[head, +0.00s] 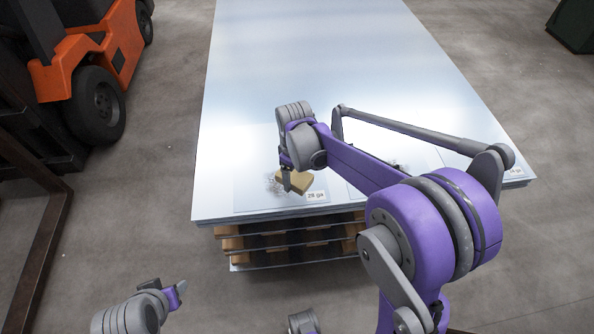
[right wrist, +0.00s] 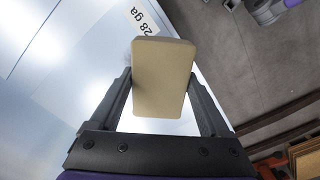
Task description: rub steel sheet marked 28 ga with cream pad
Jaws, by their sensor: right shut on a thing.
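The steel sheet marked 28 ga (head: 252,201) lies at the near left corner of a broad stack top. Dark grey smudges show on it left of the pad, and its label (head: 316,196) is at its near right corner. The label also shows in the right wrist view (right wrist: 146,20). My right gripper (head: 287,184) is shut on the cream pad (head: 298,182), which fills the middle of the right wrist view (right wrist: 163,78). The pad is at the sheet's surface; whether it touches cannot be told. My left gripper (head: 180,291) is off the stack, low in the head view; its jaws are unclear.
The large pale metal stack (head: 300,50) rests on pallet-like layers (head: 290,245). Other labelled sheets lie to the right, partly behind my right arm; one label (head: 515,171) shows near the right corner. An orange forklift (head: 90,60) stands at left.

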